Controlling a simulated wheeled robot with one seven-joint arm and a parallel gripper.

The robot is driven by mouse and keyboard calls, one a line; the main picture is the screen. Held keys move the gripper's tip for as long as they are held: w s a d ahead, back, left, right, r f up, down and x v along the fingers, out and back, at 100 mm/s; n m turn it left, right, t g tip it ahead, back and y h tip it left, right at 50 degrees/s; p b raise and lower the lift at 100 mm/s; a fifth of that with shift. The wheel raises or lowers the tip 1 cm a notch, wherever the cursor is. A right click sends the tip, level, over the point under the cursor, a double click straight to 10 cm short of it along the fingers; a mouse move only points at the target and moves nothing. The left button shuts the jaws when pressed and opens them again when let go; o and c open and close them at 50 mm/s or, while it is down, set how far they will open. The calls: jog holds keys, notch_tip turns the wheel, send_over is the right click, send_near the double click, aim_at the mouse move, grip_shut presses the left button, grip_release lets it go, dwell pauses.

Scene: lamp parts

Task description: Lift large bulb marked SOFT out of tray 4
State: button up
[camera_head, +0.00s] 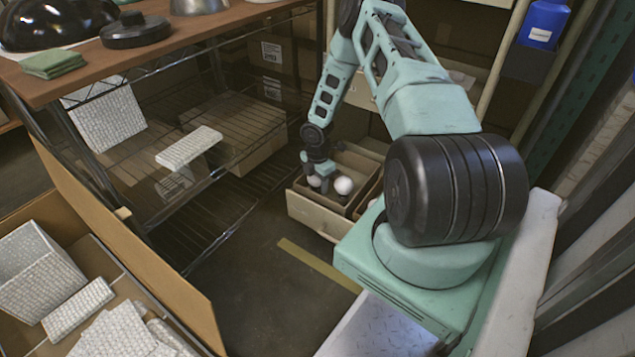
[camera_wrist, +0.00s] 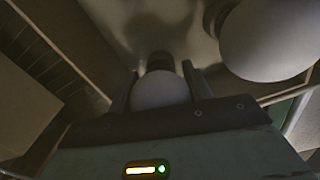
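My gripper (camera_head: 318,176) reaches down into an open drawer-like tray (camera_head: 312,213) on the floor. In the wrist view its two dark fingers (camera_wrist: 160,86) stand on either side of a pale round bulb (camera_wrist: 160,91), whose dark neck points away from the camera. The bulb nearly fills the gap; firm contact is not clear. This bulb shows small beside the fingertips in the head view (camera_head: 314,181). A second white bulb (camera_head: 343,185) stands just right of the gripper and looks bigger in the wrist view (camera_wrist: 270,42). No SOFT marking or tray number is readable.
A wire shelf rack (camera_head: 205,212) stands left of the tray, with a wooden top (camera_head: 180,35). An open cardboard box (camera_head: 135,250) with white woven-looking pieces is at lower left. Bare floor (camera_head: 265,300) lies between them and my base.

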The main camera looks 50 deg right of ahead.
jog(key=shift+r+p, duration=0.85)
jog(key=shift+p, duration=0.05)
jog(key=shift+c, duration=0.2)
dwell(0.4)
jog(key=shift+r+p, duration=1.85)
jog(key=shift+r+p, duration=1.9)
jog(key=shift+r, duration=0.05)
